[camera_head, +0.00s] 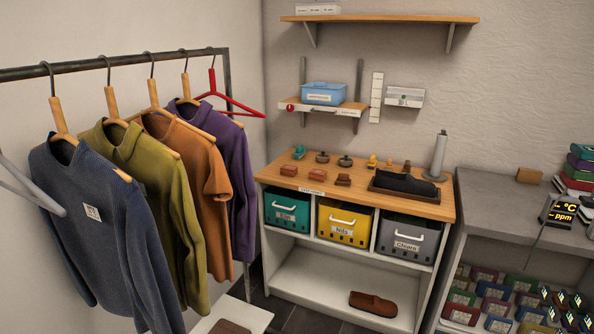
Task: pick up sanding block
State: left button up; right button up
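I cannot tell for sure which thing is the sanding block. A small orange-brown block (529,175) lies alone on the grey counter (495,200) at the right, near its back edge, and could be it. Smaller reddish-brown pieces, such as a left one (290,170) and a middle one (318,175), sit on the wooden top of the white cabinet; they are too small to identify. Neither of my grippers shows in the head view.
The wooden-topped cabinet (422,212) holds a teal bin (287,212), a yellow bin (344,224) and a grey bin (406,238). Clothes hang from a rail (120,63) at the left. A display on a stand (562,212) and stacked books (580,165) occupy the counter's right side.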

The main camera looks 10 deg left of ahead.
aim_at(343, 180)
jog(key=i+u, duration=0.1)
jog(key=u, duration=0.3)
jog(key=i+l+u, duration=0.7)
jog(key=l, duration=0.25)
jog(key=i+l, duration=0.45)
jog(key=l, duration=0.25)
jog(key=i+l+u, duration=0.1)
jog(key=i+l, duration=0.15)
jog(key=l, duration=0.15)
jog(key=i+l, duration=0.45)
jog(key=l, duration=0.3)
